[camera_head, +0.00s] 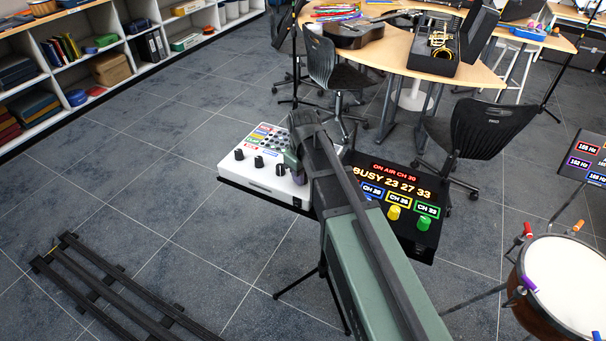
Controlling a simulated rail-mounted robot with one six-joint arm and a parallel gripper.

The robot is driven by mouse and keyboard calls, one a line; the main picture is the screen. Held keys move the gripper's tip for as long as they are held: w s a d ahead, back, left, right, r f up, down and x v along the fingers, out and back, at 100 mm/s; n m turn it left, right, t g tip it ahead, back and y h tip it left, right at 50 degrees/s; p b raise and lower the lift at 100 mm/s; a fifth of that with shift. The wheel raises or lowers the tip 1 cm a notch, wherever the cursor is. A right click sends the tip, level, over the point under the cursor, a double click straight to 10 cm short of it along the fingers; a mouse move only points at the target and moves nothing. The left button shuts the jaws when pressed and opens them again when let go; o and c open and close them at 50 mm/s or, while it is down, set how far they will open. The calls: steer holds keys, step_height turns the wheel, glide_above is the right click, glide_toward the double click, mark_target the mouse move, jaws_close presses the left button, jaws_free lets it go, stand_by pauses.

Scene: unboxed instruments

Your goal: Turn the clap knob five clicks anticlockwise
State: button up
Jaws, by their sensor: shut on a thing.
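A white instrument box (262,180) with black knobs along its front and coloured labels and small buttons behind them stands near the middle of the view. The labels are too small to read, so I cannot tell which knob is the clap knob.
A black panel (408,171) reading "BUSY 23 27 33", with coloured knobs, stands right of my arm. A drum (562,275) is at the lower right. Black chairs (485,125) and a table with a guitar (362,33) are behind. Floor at left is clear, apart from rails (110,290).

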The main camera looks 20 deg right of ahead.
steer(key=n, duration=0.4)
steer(key=shift+n, duration=0.4)
stand_by(0.4)
steer(key=o, duration=0.9)
steer(key=shift+r, duration=0.1)
step_height(320, 180, up, 11)
steer(key=p, duration=1.1)
steer(key=shift+f, duration=0.2)
